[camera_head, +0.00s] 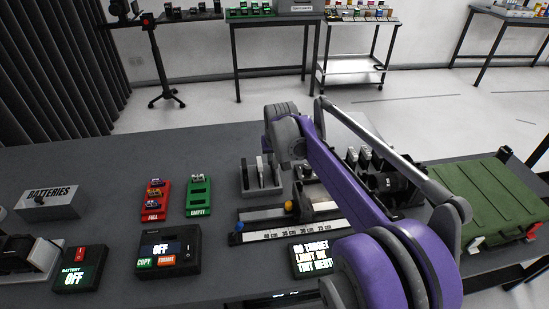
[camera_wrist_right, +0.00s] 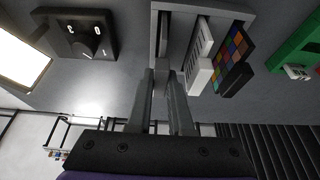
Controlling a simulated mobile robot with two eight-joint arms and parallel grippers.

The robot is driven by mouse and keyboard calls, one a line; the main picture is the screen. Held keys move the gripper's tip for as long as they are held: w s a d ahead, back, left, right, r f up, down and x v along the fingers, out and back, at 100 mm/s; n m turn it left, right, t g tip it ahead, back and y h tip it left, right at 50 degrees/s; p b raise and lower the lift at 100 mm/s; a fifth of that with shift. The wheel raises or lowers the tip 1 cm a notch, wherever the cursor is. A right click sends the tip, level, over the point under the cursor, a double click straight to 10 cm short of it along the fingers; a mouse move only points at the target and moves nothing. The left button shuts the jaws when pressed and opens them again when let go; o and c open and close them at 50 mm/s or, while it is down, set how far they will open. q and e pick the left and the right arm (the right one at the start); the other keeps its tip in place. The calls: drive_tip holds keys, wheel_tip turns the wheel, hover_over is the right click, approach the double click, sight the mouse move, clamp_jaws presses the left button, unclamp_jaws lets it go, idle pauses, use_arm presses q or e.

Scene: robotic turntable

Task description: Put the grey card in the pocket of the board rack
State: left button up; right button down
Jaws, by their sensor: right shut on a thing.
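The board rack (camera_head: 262,192) is a grey open holder on the dark table, left of the ruler rail's far end. In the right wrist view the rack (camera_wrist_right: 205,6) holds a white slotted board (camera_wrist_right: 200,58) and a color-patch board (camera_wrist_right: 235,52). My right gripper (camera_wrist_right: 168,78) is over the rack's left side in that view, shut on the thin grey card (camera_wrist_right: 163,42), which shows nearly edge-on. The card is at the rack's side pocket; how deep it sits I cannot tell. In the head view my right gripper (camera_head: 268,150) is partly hidden by its wrist. My left gripper is not in view.
A green EMPTY tray (camera_head: 199,196) and a red FULL tray (camera_head: 155,199) stand left of the rack. The ruler rail (camera_head: 290,230) lies in front. A green case (camera_head: 485,195) is at the right. A knobbed black box (camera_wrist_right: 75,35) is beside the rack.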

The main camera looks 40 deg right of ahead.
drive_tip(key=shift+f, duration=0.25)
drive_tip(key=c, duration=0.7)
unclamp_jaws()
drive_tip(key=shift+c, duration=0.2)
drive_tip(key=v, duration=1)
drive_tip(key=shift+s+r+p, duration=0.25)
drive_tip(key=shift+r+p, duration=0.1)
drive_tip(key=shift+p, duration=0.1)
drive_tip(key=shift+a, duration=0.2)
drive_tip(key=s+a+f+n+p, duration=0.2)
drive_tip(key=s+a+f, duration=0.2)
drive_tip(key=s+a, duration=0.2)
drive_tip(key=s+a+f+n+t+y+p, duration=0.1)
drive_tip(key=s+a+f+n+p, duration=0.1)
drive_tip(key=s+a, duration=0.5)
drive_tip(key=s+a+f+n+y+p, duration=0.1)
drive_tip(key=s+a+f+p, duration=0.1)
drive_tip(key=s+a+f, duration=0.3)
drive_tip(key=shift+s+a+f+n+t, duration=0.15)
drive_tip(key=shift+s+a+n, duration=0.05)
drive_tip(key=shift+s+a, duration=0.45)
drive_tip(key=shift+s+a+f+n+t, duration=0.2)
drive_tip(key=shift+s+a, duration=0.25)
drive_tip(key=shift+a, duration=0.35)
